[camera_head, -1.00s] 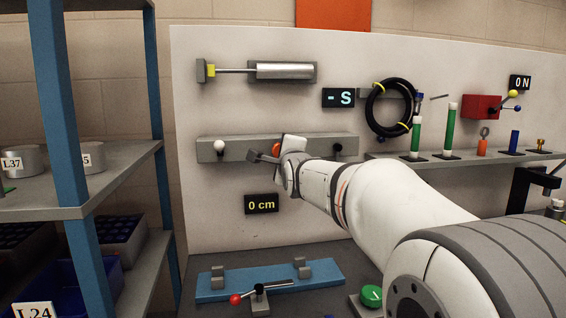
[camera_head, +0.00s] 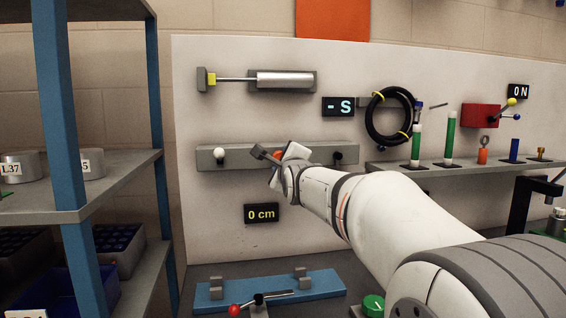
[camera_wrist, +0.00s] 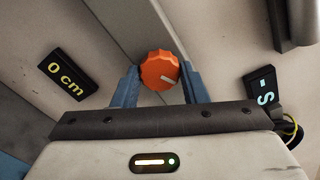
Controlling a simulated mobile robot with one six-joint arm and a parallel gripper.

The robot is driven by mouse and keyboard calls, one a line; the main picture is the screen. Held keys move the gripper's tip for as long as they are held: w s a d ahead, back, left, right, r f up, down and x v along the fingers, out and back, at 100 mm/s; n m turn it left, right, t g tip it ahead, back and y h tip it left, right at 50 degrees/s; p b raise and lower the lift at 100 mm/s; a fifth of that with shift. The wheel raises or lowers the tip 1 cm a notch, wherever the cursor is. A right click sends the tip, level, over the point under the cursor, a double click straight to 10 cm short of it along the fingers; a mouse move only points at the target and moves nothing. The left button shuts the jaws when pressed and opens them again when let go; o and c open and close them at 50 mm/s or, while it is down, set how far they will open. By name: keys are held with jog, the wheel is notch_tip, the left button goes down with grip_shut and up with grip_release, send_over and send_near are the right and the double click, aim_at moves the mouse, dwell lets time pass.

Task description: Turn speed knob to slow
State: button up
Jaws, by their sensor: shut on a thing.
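The speed knob (camera_wrist: 158,70) is orange with ridged sides and a white pointer line. In the wrist view it sits between the two blue fingers of my gripper (camera_wrist: 160,82), which are shut on it. The white line points toward the lower right of that view. In the head view the knob (camera_head: 277,154) is mostly hidden by my gripper (camera_head: 268,155), at the middle of the grey bar (camera_head: 240,157) on the white panel. My gripper looks tilted there.
A "0 cm" display (camera_head: 261,213) is below the bar and a "- S" display (camera_head: 345,106) above it. A white knob (camera_head: 220,152) and a dark knob (camera_head: 338,156) flank the orange one. A blue shelf post (camera_head: 68,110) stands at the left.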

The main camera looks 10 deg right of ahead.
jog(key=o, duration=1)
jog(key=s, duration=0.7)
jog(key=shift+s, duration=0.35)
jog(key=s+f+n+g+p, duration=0.5)
jog(key=s+n, duration=0.2)
jog(key=s, duration=0.3)
jog(key=s+f+n+g+p, duration=0.5)
jog(key=s+f+n, duration=0.1)
jog(key=s+n, duration=0.2)
jog(key=s+f+n+g+p, duration=0.5)
jog(key=s+n, duration=0.3)
jog(key=s, duration=0.3)
jog(key=shift+s+f+p, duration=0.3)
jog(key=shift+f+p, duration=0.1)
jog(key=shift+f, duration=0.3)
